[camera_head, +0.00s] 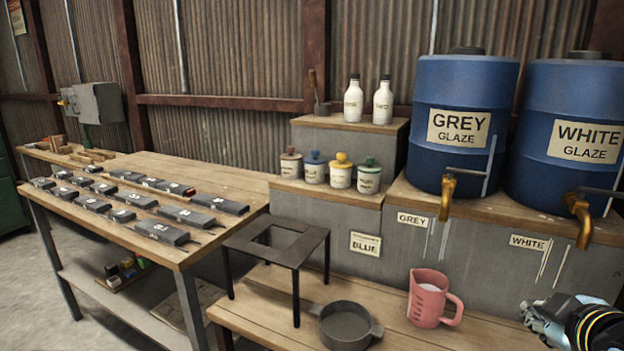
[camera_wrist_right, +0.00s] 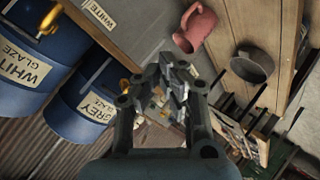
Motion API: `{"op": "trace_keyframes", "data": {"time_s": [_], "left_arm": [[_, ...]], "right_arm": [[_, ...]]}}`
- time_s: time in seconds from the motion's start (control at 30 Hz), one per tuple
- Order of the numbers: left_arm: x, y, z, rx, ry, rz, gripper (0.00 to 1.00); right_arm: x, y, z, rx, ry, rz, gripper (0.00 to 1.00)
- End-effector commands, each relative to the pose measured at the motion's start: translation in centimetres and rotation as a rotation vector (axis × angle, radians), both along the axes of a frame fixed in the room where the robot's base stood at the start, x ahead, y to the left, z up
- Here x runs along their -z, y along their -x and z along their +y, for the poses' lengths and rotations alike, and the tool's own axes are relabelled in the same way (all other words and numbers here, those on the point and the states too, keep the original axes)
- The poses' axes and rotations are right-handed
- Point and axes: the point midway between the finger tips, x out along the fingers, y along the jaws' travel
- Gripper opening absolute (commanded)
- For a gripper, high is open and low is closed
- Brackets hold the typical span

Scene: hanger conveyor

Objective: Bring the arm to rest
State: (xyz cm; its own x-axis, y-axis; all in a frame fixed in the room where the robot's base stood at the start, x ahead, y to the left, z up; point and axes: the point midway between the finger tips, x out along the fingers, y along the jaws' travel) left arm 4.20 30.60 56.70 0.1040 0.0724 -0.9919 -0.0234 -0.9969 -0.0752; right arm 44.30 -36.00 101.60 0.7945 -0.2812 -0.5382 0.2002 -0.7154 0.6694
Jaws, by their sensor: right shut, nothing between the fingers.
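My right gripper (camera_head: 540,318) is at the lower right edge of the head view, above the front bench and to the right of the pink measuring jug (camera_head: 428,300). It is apart from the jug. In the right wrist view the gripper (camera_wrist_right: 172,62) points out over the bench with its fingers together and nothing between them. The pink jug also shows there (camera_wrist_right: 196,27), beyond the fingertips. My left gripper is in neither view.
A grey two-handled pan (camera_head: 345,326) and a black metal stand (camera_head: 276,250) are on the front bench. Blue GREY (camera_head: 462,160) and WHITE (camera_head: 575,175) glaze barrels with brass taps stand on a raised ledge. A left table (camera_head: 225,180) holds several dark labelled blocks.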

Motion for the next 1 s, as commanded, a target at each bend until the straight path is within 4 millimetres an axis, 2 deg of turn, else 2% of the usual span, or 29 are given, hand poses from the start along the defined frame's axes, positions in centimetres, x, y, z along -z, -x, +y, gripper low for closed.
{"op": "trace_keyframes", "data": {"time_s": [0.03, 0.2, 0.37, 0.6, 0.63, 0.8, 1.0], "left_arm": [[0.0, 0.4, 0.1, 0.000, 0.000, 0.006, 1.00], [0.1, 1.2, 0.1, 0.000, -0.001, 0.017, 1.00], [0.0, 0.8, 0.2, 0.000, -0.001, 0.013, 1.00], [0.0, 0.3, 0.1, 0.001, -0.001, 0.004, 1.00], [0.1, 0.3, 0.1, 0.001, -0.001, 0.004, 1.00], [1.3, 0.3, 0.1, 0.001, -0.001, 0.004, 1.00], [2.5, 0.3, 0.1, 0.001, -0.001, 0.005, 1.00]], "right_arm": [[0.8, 2.7, 1.2, 0.049, -0.086, 0.060, 0.00], [2.4, 9.4, 4.1, 0.178, -0.288, 0.226, 0.00], [2.8, 14.4, 6.2, 0.267, -0.410, 0.350, 0.00], [2.3, 20.9, 9.0, 0.377, -0.545, 0.512, 0.00], [2.7, 21.4, 9.1, 0.388, -0.555, 0.528, 0.00], [8.4, 20.1, 8.6, 0.396, -0.546, 0.539, 0.00], [15.3, 19.6, 8.0, 0.408, -0.544, 0.558, 0.00]]}}
